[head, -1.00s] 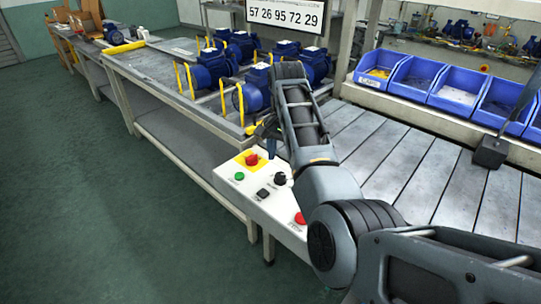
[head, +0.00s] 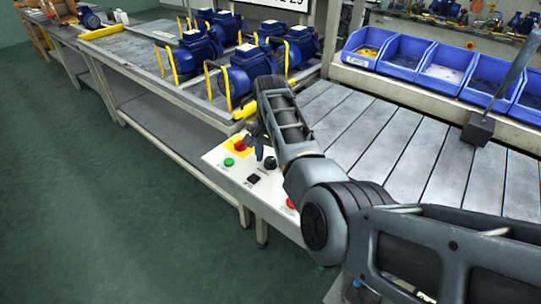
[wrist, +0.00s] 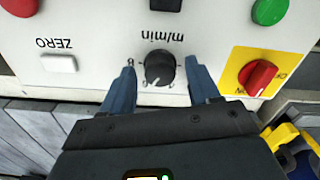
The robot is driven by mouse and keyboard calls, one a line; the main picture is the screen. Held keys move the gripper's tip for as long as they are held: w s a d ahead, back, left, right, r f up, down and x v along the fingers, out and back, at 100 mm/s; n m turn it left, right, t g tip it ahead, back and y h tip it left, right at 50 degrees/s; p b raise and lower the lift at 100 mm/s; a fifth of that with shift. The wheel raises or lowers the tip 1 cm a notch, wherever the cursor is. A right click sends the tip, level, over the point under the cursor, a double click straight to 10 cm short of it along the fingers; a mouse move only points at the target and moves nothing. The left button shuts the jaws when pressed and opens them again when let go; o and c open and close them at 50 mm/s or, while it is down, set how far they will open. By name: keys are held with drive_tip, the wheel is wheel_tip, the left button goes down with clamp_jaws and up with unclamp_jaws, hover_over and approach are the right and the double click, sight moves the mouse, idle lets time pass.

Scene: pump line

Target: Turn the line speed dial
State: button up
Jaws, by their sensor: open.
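The line speed dial (wrist: 159,68) is a round black knob with a pale pointer mark, on a white control panel (wrist: 100,84). A scale and the upside-down label "m/min" are printed around it in the wrist view. My gripper (wrist: 162,77) is open, with one blue-grey finger on each side of the dial. Gaps show between the fingers and the knob; I cannot tell how far down the tips reach. In the head view the dial (head: 270,163) stands just beside my gripper (head: 260,146), which partly hides the panel.
A red rotary switch (wrist: 257,77) on a yellow plate is close beside one finger. A green button (wrist: 268,10), red button (wrist: 20,5), black switch (wrist: 165,4) and white ZERO button (wrist: 58,63) share the panel. Blue pumps (head: 247,70) stand on the bench behind.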

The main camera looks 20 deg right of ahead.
drive_tip(key=shift+c, duration=0.4)
drive_tip(key=c, duration=1)
drive_tip(key=shift+o, duration=0.2)
drive_tip(key=shift+r+n, duration=0.1)
drive_tip(key=shift+n, duration=0.3)
drive_tip(key=n+p, duration=0.2)
drive_tip(key=n, duration=0.2)
drive_tip(key=shift+n, duration=0.4)
drive_tip(key=n+p, duration=0.1)
drive_tip(key=n, duration=1.1)
drive_tip(key=shift+n+p, duration=0.3)
drive_tip(key=shift+p, duration=0.1)
drive_tip(key=n, duration=0.5)
drive_tip(key=shift+w+n, duration=0.1)
drive_tip(key=shift+n, duration=0.2)
